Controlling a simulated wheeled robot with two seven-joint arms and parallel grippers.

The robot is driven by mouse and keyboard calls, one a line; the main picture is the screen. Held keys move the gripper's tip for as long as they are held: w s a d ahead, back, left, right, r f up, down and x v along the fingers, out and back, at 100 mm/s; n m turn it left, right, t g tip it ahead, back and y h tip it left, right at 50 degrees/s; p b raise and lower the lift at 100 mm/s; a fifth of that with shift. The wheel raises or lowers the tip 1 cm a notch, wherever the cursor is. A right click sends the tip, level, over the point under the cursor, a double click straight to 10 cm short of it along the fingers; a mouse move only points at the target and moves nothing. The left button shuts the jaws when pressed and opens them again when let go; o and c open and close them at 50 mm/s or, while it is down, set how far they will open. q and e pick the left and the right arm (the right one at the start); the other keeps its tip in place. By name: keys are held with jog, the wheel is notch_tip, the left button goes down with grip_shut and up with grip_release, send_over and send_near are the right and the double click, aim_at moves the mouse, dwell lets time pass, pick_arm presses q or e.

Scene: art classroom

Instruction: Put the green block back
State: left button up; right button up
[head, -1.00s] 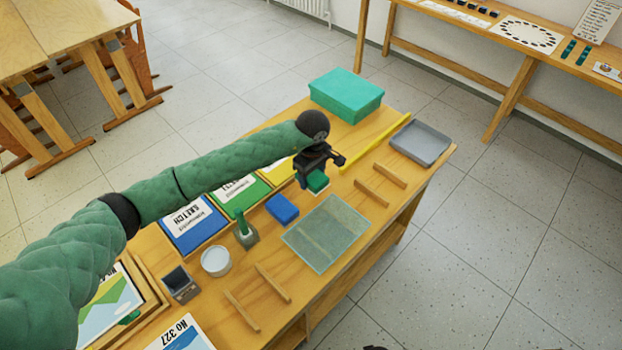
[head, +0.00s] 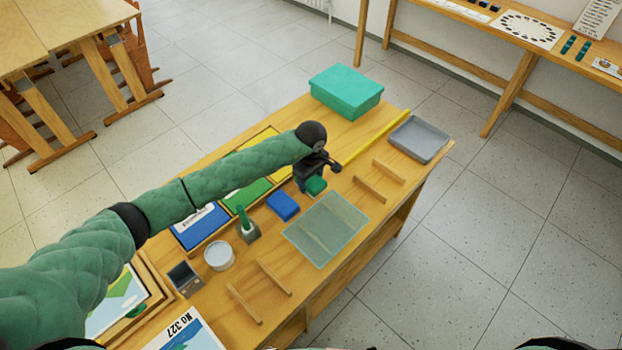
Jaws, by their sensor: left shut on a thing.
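The green block (head: 316,186) is at my left gripper (head: 312,178), whose arm reaches in from the left over the table. The left gripper is shut on the block, and its body hides part of it. I cannot tell whether the block touches the tabletop. A blue block (head: 283,206) lies just left of it. My right gripper is not in view.
A glass-like sheet (head: 325,228) lies in front of the blocks. Wooden strips (head: 370,189) and a grey tray (head: 419,139) are to the right. A teal box (head: 346,92) stands behind. A white cup (head: 219,256) and grey holder (head: 184,279) are at left.

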pick_arm(q)
jog(key=shift+f, duration=0.1)
jog(key=o, duration=0.9)
